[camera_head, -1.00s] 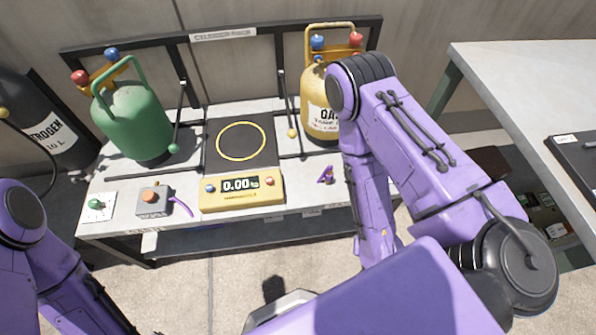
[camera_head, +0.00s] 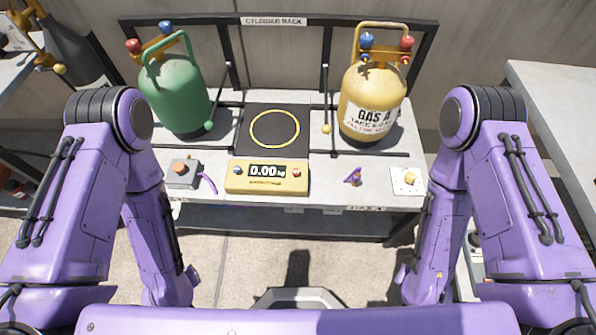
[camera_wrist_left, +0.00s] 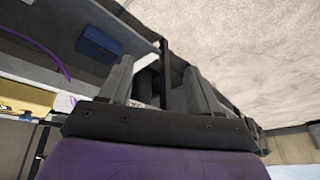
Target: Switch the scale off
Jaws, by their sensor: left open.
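The scale has a yellow console (camera_head: 267,187) at the front of the bench, with a lit display (camera_head: 266,171) reading 0.00 kg. A blue button (camera_head: 238,170) is left of the display and a red one (camera_head: 297,173) right of it. The black weighing plate (camera_head: 257,149) with a yellow ring lies behind it, empty. My left gripper (camera_wrist_left: 158,80) is open and empty in the left wrist view, below and in front of the bench edge. A yellow piece (camera_wrist_left: 25,97), seemingly the console, shows at that view's left. My right gripper is not visible.
A green cylinder (camera_head: 177,98) stands left of the plate, a yellow GAS A cylinder (camera_head: 371,100) right. On the bench front are a grey box with an orange button (camera_head: 183,173), a purple item (camera_head: 354,176) and a white plate with a knob (camera_head: 408,181).

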